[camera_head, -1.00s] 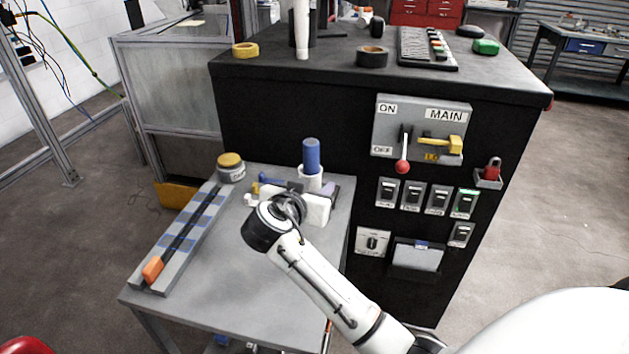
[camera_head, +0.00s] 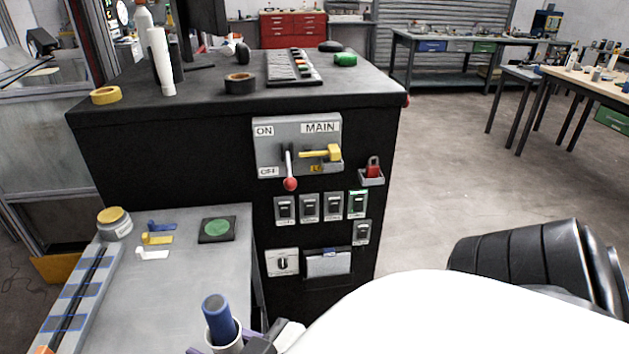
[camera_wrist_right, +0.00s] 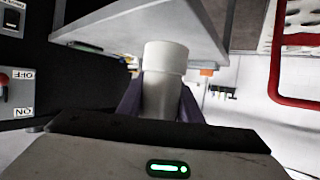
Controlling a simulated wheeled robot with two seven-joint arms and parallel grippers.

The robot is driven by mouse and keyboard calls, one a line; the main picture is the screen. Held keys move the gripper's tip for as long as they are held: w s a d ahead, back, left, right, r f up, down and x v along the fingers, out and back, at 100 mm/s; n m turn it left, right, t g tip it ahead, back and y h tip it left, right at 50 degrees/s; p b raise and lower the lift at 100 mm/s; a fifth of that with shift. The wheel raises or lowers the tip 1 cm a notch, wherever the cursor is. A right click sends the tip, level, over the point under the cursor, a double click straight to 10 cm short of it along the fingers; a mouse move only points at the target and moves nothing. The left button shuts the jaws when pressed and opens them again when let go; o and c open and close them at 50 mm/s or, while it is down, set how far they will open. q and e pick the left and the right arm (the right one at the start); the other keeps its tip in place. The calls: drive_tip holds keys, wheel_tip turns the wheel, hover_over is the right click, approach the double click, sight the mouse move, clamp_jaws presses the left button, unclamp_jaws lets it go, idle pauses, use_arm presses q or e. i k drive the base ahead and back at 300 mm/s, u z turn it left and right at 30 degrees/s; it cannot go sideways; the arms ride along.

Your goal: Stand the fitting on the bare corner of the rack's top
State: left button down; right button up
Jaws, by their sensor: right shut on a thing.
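The fitting is a white sleeve (camera_head: 222,342) with a blue cylinder (camera_head: 218,312) standing up out of it. My right gripper (camera_head: 238,347) is shut on the white sleeve and holds it near the bottom of the head view, tilted slightly. In the right wrist view the white sleeve (camera_wrist_right: 163,80) sits between the two purple fingers (camera_wrist_right: 160,108). The black rack (camera_head: 170,150) stands beyond it, and the front right corner of its top (camera_head: 372,90) is bare. My left gripper is not in view.
A yellow tape roll (camera_head: 105,95), a black roll (camera_head: 240,84), a white tube (camera_head: 161,62) and a button panel (camera_head: 293,68) stand on the rack's top. A red-knobbed switch lever (camera_head: 290,170) projects from its front. The grey table (camera_head: 165,290) carries a green-disc pad (camera_head: 216,229).

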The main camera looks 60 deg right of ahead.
sight(355, 77)
drive_tip(key=u, duration=2.2)
drive_tip(key=k, duration=2.6)
drive_tip(key=z, duration=2.7)
drive_tip(key=i, duration=0.35)
